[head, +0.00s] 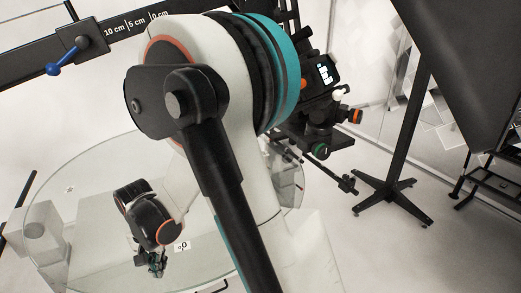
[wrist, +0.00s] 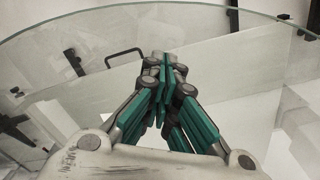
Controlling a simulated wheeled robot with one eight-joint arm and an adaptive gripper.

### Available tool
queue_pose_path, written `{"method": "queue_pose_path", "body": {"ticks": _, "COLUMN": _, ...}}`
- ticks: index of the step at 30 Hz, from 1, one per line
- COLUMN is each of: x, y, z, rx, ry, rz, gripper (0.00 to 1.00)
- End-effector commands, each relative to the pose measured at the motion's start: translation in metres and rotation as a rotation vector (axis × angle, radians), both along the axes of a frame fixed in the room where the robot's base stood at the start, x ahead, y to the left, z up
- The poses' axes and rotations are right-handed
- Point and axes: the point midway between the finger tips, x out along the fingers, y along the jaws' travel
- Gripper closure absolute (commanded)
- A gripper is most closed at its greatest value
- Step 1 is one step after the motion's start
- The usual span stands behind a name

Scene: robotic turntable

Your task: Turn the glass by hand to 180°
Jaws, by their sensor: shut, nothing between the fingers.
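The glass (head: 100,170) is a large clear round plate at the lower left of the head view. A small white label reading what looks like 0° (head: 183,246) shows at its near part, beside my gripper. Another tiny label (head: 69,189) lies farther left, too small to read. My gripper (head: 155,268) points down over the glass. In the wrist view its teal fingers (wrist: 164,62) are shut with nothing between them, and the glass (wrist: 250,50) curves across behind them. I cannot tell whether the fingertips touch the glass. My arm hides the glass's right part.
A black rail with centimetre marks (head: 120,25) and a blue-handled clamp (head: 66,62) crosses the top left. A camera on a mount (head: 318,80) stands right of my arm. A black stand (head: 393,190) and dark panel (head: 465,60) are farther right. A pale block (head: 42,232) shows at left.

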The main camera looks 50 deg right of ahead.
Motion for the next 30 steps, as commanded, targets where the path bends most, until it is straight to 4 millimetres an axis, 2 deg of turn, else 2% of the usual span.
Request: {"method": "queue_pose_path", "body": {"ticks": 30, "x": 0.022, "y": 0.031, "z": -0.003, "rx": 0.001, "ry": -0.001, "rz": 0.001, "gripper": 1.00}}
